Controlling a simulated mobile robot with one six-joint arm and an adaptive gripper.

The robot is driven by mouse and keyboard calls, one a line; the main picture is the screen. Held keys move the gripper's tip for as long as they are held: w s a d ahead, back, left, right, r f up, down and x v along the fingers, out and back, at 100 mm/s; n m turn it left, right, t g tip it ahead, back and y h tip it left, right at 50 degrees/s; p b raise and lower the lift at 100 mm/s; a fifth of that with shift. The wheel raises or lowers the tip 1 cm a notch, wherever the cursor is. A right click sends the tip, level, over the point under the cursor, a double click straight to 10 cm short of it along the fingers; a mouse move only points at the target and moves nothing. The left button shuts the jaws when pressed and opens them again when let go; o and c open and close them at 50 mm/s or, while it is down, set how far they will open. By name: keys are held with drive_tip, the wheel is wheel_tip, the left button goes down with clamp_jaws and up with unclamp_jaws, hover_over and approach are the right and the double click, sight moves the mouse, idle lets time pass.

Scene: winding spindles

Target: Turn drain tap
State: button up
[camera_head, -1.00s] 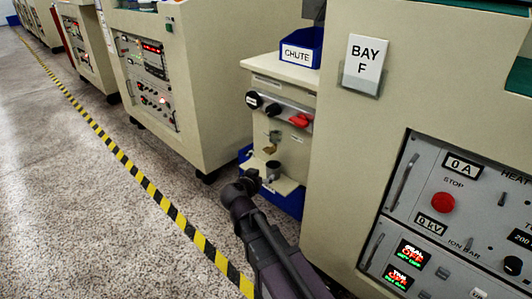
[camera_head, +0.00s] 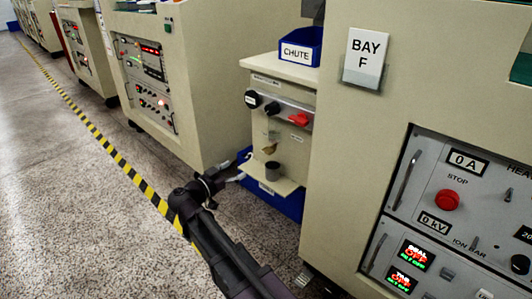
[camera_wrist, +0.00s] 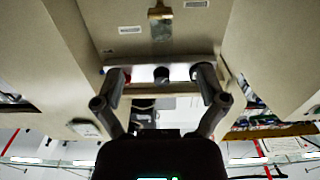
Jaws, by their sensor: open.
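The drain tap appears to be the small brass fitting (camera_head: 269,149) under a clear sight tube on the beige cabinet's front. In the wrist view the brass fitting (camera_wrist: 160,13) is at the top centre, and that view looks upside down. My gripper (camera_head: 238,170) is low in front of the cabinet, left of the tap and apart from it. In the wrist view my gripper (camera_wrist: 160,75) has its two fingers wide apart with nothing held. A grey cup (camera_head: 272,170) stands on the shelf below the tap.
Above the tap is a panel with black knobs (camera_head: 271,108) and a red handle (camera_head: 299,119). A blue bin (camera_head: 285,203) sits under the shelf. The BAY F machine (camera_head: 350,130) stands close on the right, another machine on the left. The floor at left is clear.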

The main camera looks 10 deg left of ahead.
sight(265, 152)
drive_tip(key=shift+x, duration=6.9)
drive_tip(key=shift+c, duration=0.2)
drive_tip(key=c, duration=1.1)
